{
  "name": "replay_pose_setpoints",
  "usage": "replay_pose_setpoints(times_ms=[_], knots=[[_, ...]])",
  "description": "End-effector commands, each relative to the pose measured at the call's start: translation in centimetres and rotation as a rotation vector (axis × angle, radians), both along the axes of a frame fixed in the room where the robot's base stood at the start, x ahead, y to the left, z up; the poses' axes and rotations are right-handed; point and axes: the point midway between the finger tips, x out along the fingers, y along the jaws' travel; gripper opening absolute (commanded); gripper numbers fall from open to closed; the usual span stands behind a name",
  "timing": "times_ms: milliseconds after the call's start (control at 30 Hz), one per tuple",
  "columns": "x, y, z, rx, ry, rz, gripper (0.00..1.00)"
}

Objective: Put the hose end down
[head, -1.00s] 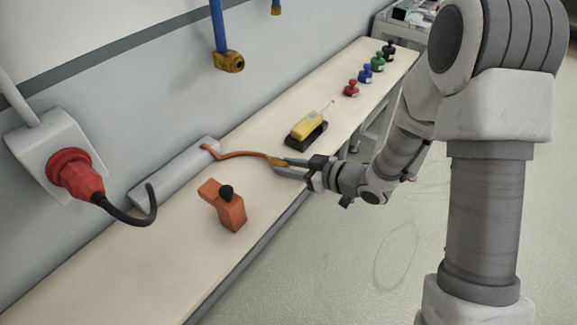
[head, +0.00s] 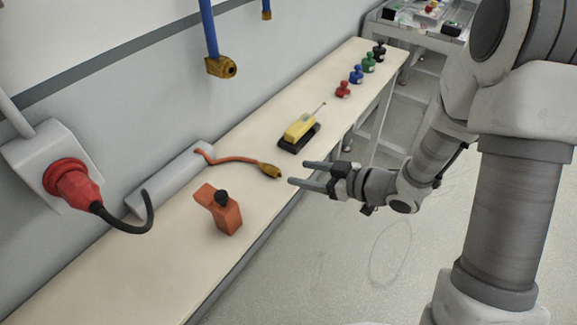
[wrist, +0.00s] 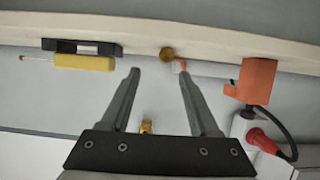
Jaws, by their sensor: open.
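The orange hose (head: 232,158) lies on the long bench, running from the grey box at the wall toward the front edge. Its brass hose end (head: 269,170) rests on the bench near that edge. In the wrist view the brass end (wrist: 167,54) shows beyond and between my fingertips. My gripper (head: 298,173) is open and empty, just right of the hose end and apart from it, out past the bench's front edge. The two fingers also show spread in the wrist view (wrist: 158,75).
On the bench (head: 130,265) stand an orange block-like tool (head: 226,214), a yellow device on a black base (head: 299,132) and several coloured knobbed pieces (head: 357,75). A blue pipe with brass fitting (head: 221,67) hangs above. A red plug (head: 74,187) is at the wall left.

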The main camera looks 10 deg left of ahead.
Motion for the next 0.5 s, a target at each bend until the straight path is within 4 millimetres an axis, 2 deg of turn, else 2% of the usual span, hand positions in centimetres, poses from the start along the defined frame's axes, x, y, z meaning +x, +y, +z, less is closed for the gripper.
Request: replay_pose_setpoints(times_ms=[33, 200, 500], knots=[[-0.3, -1.0, 0.7, 0.001, -0.001, -0.004, 0.62], [-1.2, -3.1, 1.5, 0.0, 0.0, -0.003, 0.62], [-1.7, -4.0, 1.8, -0.002, -0.001, -0.001, 0.62]])
